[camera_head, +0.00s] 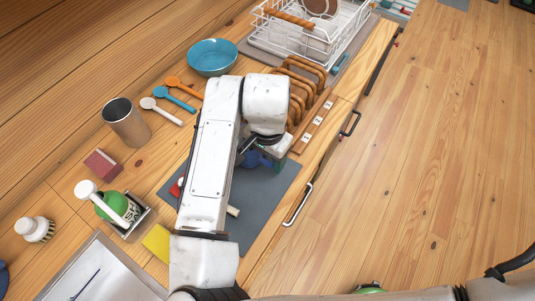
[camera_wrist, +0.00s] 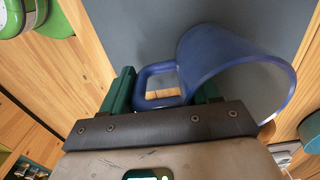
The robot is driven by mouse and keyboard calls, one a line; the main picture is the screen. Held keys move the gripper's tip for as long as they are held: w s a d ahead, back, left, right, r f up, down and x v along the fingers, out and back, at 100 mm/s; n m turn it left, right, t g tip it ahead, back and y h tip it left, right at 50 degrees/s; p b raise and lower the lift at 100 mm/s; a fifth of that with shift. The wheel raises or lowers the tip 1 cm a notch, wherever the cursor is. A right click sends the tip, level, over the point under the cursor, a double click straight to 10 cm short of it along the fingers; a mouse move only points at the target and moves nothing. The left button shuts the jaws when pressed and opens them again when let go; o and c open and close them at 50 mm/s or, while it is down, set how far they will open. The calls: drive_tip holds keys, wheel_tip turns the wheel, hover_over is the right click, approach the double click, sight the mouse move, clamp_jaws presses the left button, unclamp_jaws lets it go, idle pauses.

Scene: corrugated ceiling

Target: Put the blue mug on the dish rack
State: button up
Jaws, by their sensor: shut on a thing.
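The blue mug (camera_wrist: 238,70) fills the upper right of the wrist view, its round opening facing right. Its handle (camera_wrist: 160,72) lies between the two green fingers of my gripper (camera_wrist: 164,92), which is shut on it. In the head view the mug (camera_head: 254,160) shows partly behind my arm, over the grey mat, with my gripper (camera_head: 272,153) at its right. I cannot tell whether it touches the mat. The white wire dish rack (camera_head: 296,37) stands at the top, holding a brown dish (camera_head: 320,5).
A wooden rack (camera_head: 304,80) stands between the mug and the dish rack. A teal bowl (camera_head: 212,56), several spoons (camera_head: 173,98) and a metal cup (camera_head: 126,122) lie left of my arm. The grey mat (camera_head: 262,207) is partly bare. The counter edge runs along the right.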

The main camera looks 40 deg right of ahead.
drive_tip(key=shift+f, duration=0.3)
drive_tip(key=shift+f, duration=0.1)
drive_tip(key=o, duration=1.5)
wheel_tip(320, 180, up, 12)
drive_tip(key=shift+r+b, duration=0.15)
drive_tip(key=shift+b, duration=0.75)
